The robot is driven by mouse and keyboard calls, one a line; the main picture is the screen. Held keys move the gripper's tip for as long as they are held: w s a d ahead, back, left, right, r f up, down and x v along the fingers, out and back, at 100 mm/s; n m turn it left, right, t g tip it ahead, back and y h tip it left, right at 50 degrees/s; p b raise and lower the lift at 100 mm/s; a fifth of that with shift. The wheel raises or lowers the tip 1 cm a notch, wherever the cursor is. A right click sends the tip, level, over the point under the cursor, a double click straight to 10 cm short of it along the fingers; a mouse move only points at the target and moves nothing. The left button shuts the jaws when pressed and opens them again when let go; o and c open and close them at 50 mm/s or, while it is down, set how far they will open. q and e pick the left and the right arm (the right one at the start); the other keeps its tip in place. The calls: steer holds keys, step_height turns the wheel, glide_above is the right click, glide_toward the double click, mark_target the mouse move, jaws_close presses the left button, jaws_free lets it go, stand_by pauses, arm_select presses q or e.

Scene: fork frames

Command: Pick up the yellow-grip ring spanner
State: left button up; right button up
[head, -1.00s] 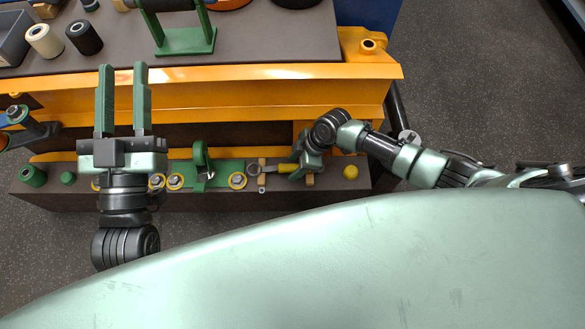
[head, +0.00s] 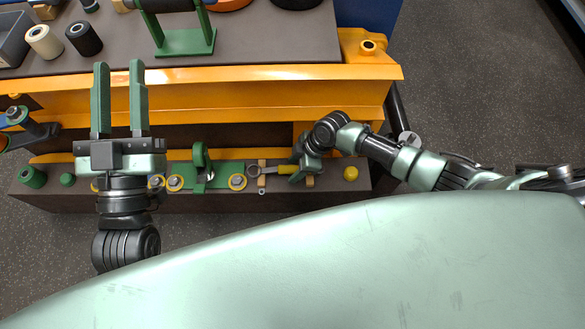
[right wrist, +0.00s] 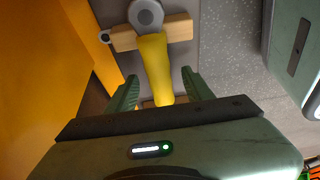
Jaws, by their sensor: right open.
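The ring spanner lies on the dark lower shelf in the head view, its grey ring end (head: 253,171) to the left and its yellow grip (head: 283,169) to the right. My right gripper (head: 297,172) is over the right end of the grip, which it partly hides. In the right wrist view the yellow grip (right wrist: 154,65) runs between the two green fingers of the open right gripper (right wrist: 160,75); I cannot tell whether they touch it. My left gripper (head: 119,68) is open and empty, over the left side of the orange beam.
A wooden support (right wrist: 172,29) crosses beneath the spanner. A green clamp-like part (head: 200,160) and yellow rings (head: 237,182) are to its left. A yellow knob (head: 351,173) is to its right. The orange beam (head: 250,95) runs behind the shelf.

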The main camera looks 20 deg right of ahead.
stand_by(0.3)
jaws_close()
stand_by(1.3)
